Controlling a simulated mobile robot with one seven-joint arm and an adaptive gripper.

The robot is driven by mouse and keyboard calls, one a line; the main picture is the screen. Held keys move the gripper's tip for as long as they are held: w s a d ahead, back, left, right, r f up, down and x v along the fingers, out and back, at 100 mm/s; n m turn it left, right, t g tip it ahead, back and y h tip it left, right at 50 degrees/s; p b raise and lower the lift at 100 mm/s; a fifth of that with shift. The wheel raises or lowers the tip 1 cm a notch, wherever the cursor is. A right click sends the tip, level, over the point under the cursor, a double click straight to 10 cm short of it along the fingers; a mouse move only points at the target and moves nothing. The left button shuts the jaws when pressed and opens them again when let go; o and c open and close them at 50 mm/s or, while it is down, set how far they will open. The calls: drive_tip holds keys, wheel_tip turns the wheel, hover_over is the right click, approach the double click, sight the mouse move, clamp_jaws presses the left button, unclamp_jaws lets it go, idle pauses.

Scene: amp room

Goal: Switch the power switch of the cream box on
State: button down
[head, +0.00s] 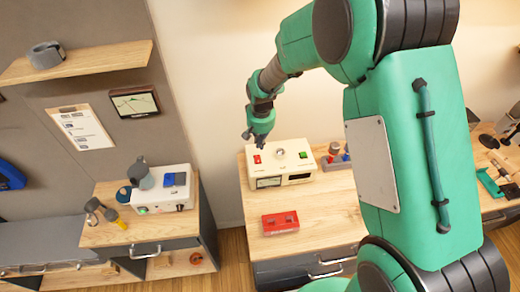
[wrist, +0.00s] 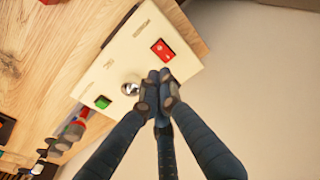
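The cream box (head: 282,167) stands on the wooden bench top, with a meter and a dark window on its front. On its top are a red rocker switch (head: 257,159), a round metal knob (head: 280,152) and a green button (head: 303,155). In the wrist view the cream box (wrist: 125,55) shows the red switch (wrist: 163,50), the knob (wrist: 130,89) and the green button (wrist: 102,102). My gripper (wrist: 160,82) has its fingertips together and looks empty. It is over the box beside the red switch; I cannot tell whether it touches. The head view shows my gripper (head: 259,143) above the switch end.
A red box (head: 281,223) lies in front of the cream box. A grey stand with knobbed parts (head: 336,160) is to its right. A white box (head: 160,206) with a blue item on top stands on the left bench. A wall shelf (head: 80,64) is at upper left.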

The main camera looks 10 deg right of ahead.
sight(259, 155)
drive_tip(key=r, duration=0.5)
drive_tip(key=shift+s+r, duration=0.3)
drive_tip(key=shift+s, duration=0.05)
drive_tip(key=shift+w, duration=0.1)
drive_tip(key=shift+w+r+b, duration=0.25)
drive_tip(key=shift+w+b, duration=0.2)
drive_tip(key=shift+w, duration=0.15)
drive_tip(key=f, duration=0.4)
drive_tip(key=w+f, duration=0.1)
drive_tip(key=f, duration=0.8)
drive_tip(key=shift+w+f+p, duration=0.25)
drive_tip(key=shift+w+p, duration=0.05)
drive_tip(key=shift+f, duration=0.2)
